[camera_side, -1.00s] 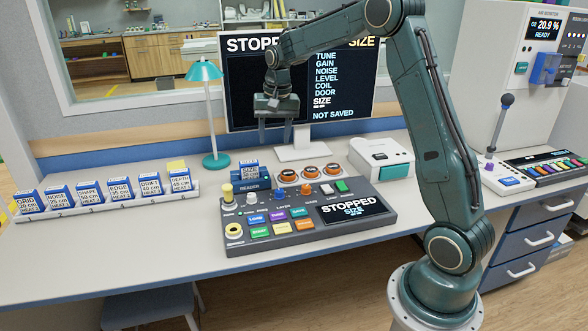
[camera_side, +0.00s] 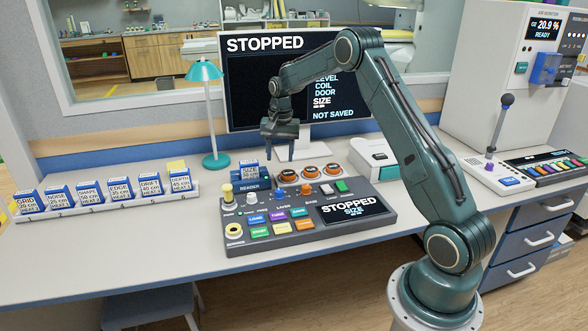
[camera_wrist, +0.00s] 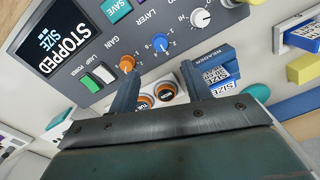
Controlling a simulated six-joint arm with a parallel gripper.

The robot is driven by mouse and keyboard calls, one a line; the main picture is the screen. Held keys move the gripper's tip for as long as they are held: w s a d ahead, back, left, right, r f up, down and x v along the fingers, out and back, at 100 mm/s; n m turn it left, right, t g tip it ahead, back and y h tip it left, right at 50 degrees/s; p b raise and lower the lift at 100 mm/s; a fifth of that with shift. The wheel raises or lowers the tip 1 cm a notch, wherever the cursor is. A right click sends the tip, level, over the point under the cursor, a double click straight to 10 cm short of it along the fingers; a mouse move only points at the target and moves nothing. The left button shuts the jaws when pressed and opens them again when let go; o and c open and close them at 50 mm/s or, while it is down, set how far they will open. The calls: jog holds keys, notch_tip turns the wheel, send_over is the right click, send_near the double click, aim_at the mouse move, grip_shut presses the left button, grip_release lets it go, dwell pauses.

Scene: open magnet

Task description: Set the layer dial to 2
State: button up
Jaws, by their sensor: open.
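The control panel (camera_side: 240,240) lies on the bench. Its blue layer dial (camera_side: 280,191) is in the upper middle of the panel, between a white knob (camera_side: 252,198) and an orange gain knob (camera_side: 306,188). In the wrist view the blue dial (camera_wrist: 160,43) shows beside the word LAYER; its exact setting is too small to read. My gripper (camera_side: 280,158) is open and empty, pointing down above the back of the panel. In the wrist view its fingertips (camera_wrist: 158,76) are spread apart, with the blue dial beyond them, not touched.
A blue SIZE block (camera_side: 246,170) sits in the reader just left of my gripper. Several orange round buttons (camera_side: 312,171) are behind the panel on the right. The monitor (camera_side: 247,90) stands behind, reading STOPPED. A lamp (camera_side: 215,160) and a row of blocks (camera_side: 110,205) are at the left.

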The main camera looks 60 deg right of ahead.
aim_at(280, 191)
jog(key=f, duration=1.3)
jog(key=shift+w+a, duration=0.15)
jog(key=shift+w, duration=0.05)
jog(key=c, duration=1)
jog(key=shift+r, duration=0.1)
jog(key=shift+n, duration=0.4)
jog(key=n, duration=0.9)
jog(key=shift+d, duration=0.2)
